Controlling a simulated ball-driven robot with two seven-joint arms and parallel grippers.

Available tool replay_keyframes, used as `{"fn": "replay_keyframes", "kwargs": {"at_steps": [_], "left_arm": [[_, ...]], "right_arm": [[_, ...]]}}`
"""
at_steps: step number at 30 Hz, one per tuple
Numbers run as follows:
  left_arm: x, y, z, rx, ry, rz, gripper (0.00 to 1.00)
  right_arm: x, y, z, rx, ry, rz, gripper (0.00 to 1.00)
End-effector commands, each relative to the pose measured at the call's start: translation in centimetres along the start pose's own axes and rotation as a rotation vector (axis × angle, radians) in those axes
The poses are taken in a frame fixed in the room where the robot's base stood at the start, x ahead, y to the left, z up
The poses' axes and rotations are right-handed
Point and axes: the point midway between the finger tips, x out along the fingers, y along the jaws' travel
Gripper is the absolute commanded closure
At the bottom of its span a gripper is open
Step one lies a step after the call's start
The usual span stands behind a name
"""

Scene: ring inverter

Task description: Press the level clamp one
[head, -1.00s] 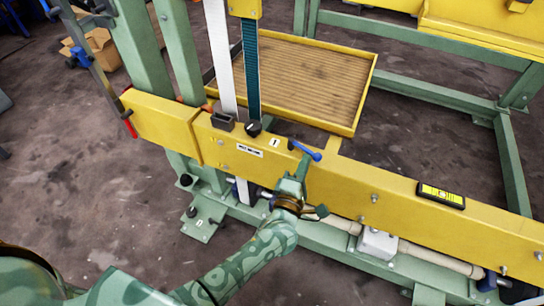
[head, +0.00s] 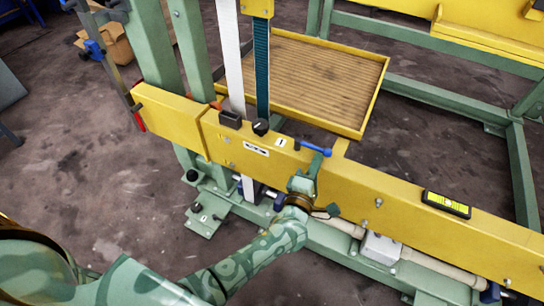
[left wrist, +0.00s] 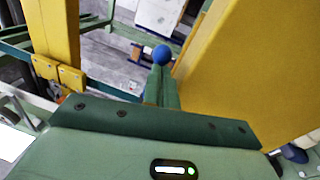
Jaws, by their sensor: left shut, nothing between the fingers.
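Clamp one is a lever with a blue handle (head: 316,149) on top of the yellow beam (head: 385,190), beside a white label marked 1 (head: 281,142). The handle points right and slightly toward me. My left gripper (head: 318,162) is shut and empty, its fingers pointing up at the beam's near face, just below the handle's outer end. In the left wrist view the blue ball end of the handle (left wrist: 162,54) shows right past the shut fingertips (left wrist: 160,76). I cannot tell whether they touch. My right gripper is not in view.
A spirit level (head: 446,204) lies on the beam to the right. A black knob (head: 261,127) and upright straps stand left of the lever. A yellow-rimmed tray (head: 357,133) lies behind the beam. Green posts stand at the left.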

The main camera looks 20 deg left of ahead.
Motion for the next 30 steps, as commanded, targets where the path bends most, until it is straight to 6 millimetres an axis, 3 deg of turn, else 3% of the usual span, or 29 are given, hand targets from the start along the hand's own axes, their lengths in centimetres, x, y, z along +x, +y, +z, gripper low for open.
{"fn": "replay_keyframes", "kwargs": {"at_steps": [1,8,14,30], "left_arm": [[0.6,0.7,0.7,-0.001,-0.013,0.011,1.0],[0.5,0.7,0.8,-0.002,-0.014,0.012,1.0],[-1.1,0.8,0.8,-0.002,-0.015,0.012,1.0],[-13.6,0.4,-0.1,-0.004,-0.001,0.006,1.0]], "right_arm": [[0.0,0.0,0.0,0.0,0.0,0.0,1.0],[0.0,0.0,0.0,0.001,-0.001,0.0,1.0],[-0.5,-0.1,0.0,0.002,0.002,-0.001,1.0],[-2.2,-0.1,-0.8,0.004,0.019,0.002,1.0]]}}
